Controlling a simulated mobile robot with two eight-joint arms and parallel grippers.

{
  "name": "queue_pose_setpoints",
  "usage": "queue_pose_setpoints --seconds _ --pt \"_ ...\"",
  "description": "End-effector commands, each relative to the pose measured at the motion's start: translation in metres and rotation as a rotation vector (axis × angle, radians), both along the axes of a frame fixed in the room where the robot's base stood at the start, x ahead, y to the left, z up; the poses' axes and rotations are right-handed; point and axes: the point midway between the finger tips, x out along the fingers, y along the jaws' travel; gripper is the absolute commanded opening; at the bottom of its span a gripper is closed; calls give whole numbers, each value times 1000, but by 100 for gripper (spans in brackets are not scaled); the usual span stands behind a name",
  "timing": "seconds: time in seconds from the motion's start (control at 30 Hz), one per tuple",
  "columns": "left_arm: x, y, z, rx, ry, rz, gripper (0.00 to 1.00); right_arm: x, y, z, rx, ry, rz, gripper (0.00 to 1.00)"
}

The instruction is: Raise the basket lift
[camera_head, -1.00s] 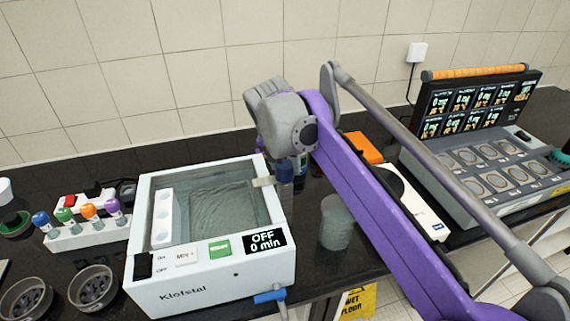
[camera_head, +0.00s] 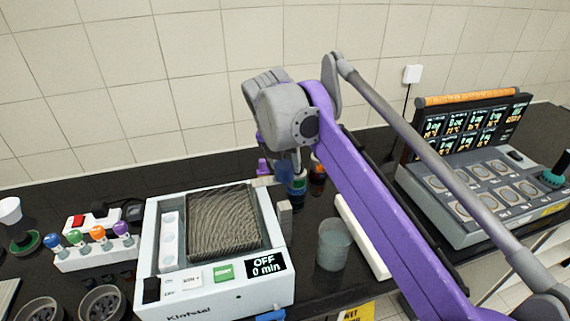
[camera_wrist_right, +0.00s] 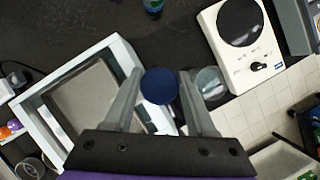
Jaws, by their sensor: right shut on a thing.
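The white bath (camera_head: 215,299) stands on the dark bench. Its basket (camera_head: 222,220) is a wire mesh sitting high, close to the rim level. A pale bracket (camera_head: 262,181) shows at the bath's back right corner, and a grey post (camera_head: 285,217) stands at its right side. My right gripper (camera_wrist_right: 160,88) is shut on the round dark blue knob (camera_wrist_right: 160,85), which sits between the two fingers beside the bath. In the head view my right arm comes from the right and hides most of the grip. My left gripper is out of view.
A glass beaker (camera_head: 333,244) stands right of the bath. A bottle with a green band (camera_head: 298,185) stands behind. A white hotplate (camera_wrist_right: 238,45) and a console with screens (camera_head: 470,190) are at the right. A rack of coloured tubes (camera_head: 95,252) is at the left.

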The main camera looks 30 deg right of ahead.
Motion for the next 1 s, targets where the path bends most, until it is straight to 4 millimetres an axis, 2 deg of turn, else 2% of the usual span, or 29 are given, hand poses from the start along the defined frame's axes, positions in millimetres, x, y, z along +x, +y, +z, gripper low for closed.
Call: queue_pose_setpoints --seconds 0.03,0.17,0.2,0.47,0.57,0.67,1.0 --pt "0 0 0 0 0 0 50 -1 0 1 0 0 1 60" --pt "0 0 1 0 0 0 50 -1 0 1 0 1 0 83" --pt "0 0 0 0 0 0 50 -1 0 0 1 2 0 86" --pt "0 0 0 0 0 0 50 -1 1 0 2 3 0 86" --pt "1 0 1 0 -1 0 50 -3 2 6 2 3 0 86" --pt "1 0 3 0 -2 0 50 -6 6 19 1 3 1 86" --pt "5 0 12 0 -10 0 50 -23 25 81 0 1 2 86"
